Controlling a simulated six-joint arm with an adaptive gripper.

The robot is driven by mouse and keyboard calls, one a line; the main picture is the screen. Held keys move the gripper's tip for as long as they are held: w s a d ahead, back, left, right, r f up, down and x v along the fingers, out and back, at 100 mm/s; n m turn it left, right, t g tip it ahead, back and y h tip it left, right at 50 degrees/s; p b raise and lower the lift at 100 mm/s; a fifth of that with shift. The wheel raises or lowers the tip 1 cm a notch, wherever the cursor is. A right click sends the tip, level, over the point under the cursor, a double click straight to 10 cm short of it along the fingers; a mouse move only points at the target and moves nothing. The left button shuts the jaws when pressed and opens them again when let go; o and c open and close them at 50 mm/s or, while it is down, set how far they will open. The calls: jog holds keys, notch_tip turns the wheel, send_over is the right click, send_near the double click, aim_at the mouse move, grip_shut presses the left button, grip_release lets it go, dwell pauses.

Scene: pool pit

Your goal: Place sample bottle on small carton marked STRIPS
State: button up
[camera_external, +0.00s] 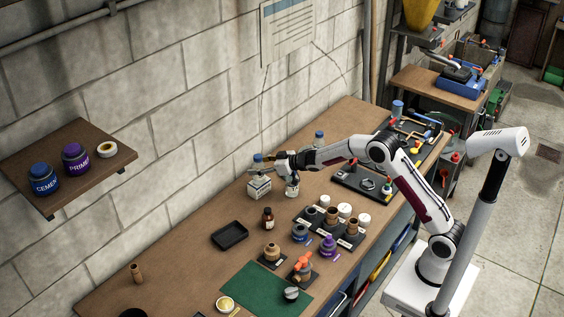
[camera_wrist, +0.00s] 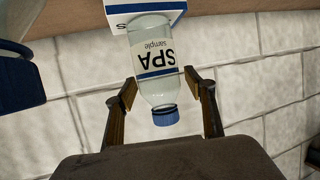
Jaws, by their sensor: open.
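The sample bottle is clear with a blue cap and a white label reading "SPA sample". It shows upside down in the wrist view (camera_wrist: 155,88), its base end against the white and blue carton (camera_wrist: 117,14). In the external view the bottle (camera_external: 258,161) stands upright on top of the small white carton (camera_external: 259,189) near the wall. My gripper (camera_external: 261,165) is at the bottle. In the wrist view its fingers (camera_wrist: 160,84) are open, one on each side of the bottle, with gaps visible. The carton's lettering is mostly cut off or too small to read.
A white-labelled bottle (camera_external: 292,185) stands just right of the carton, under my wrist. Another blue-capped bottle (camera_external: 319,137) stands behind my arm. A brown bottle (camera_external: 267,217), a black tray (camera_external: 230,235) and a fittings rack (camera_external: 333,228) are in front. The wall is close behind.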

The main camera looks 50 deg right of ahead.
jog(key=shift+r, duration=0.2)
jog(key=shift+s+d+r, duration=0.15)
jog(key=shift+s+r, duration=0.05)
jog(key=shift+s, duration=0.2)
jog(key=v, duration=1.1)
jog(key=shift+f, duration=0.1)
jog(key=shift+s, duration=0.1)
dwell(0.5)
